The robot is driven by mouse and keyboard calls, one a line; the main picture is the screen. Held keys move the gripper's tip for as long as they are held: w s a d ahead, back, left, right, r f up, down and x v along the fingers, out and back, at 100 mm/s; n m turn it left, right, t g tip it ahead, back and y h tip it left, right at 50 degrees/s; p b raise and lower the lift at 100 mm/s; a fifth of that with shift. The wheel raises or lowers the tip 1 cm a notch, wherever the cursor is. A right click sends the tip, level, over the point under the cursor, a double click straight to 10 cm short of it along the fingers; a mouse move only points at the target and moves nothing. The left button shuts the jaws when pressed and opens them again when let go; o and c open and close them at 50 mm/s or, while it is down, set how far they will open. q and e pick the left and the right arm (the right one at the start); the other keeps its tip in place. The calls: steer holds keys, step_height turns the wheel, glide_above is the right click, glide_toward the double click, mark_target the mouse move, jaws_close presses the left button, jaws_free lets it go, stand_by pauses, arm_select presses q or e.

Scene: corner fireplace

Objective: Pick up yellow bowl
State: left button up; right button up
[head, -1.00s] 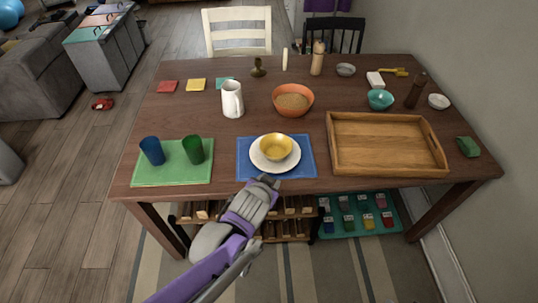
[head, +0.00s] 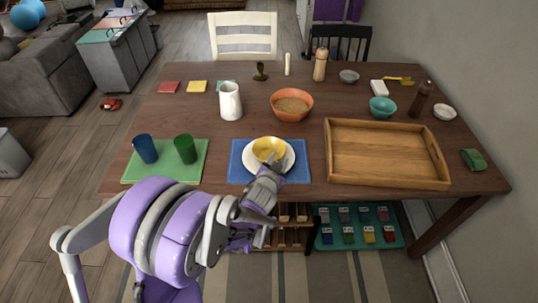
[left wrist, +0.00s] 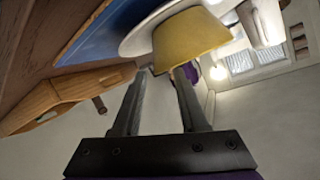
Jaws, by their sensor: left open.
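The yellow bowl (head: 266,146) sits upright on a white plate (head: 252,166) on the blue placemat (head: 238,175) near the table's front edge. My left gripper (head: 275,163) is open at the bowl's front right side, with its fingertips close to the rim and over the plate. In the left wrist view the yellow bowl (left wrist: 188,42) is tilted in the picture and lies just beyond the fingertips of my left gripper (left wrist: 160,72). One finger overlaps its rim in that view. Whether the rim lies between the fingers I cannot tell.
A white pitcher (head: 231,103) and an orange bowl (head: 292,105) stand behind. A blue cup (head: 145,148) and a green cup (head: 186,147) stand to the left. A wooden tray (head: 385,152) lies to the right.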

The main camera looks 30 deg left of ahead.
mark_target(269, 153)
arm_select(q)
steer(key=x, duration=0.4)
steer(key=shift+w+d, duration=0.1)
steer(key=shift+w, duration=0.05)
jaws_close()
stand_by(1.2)
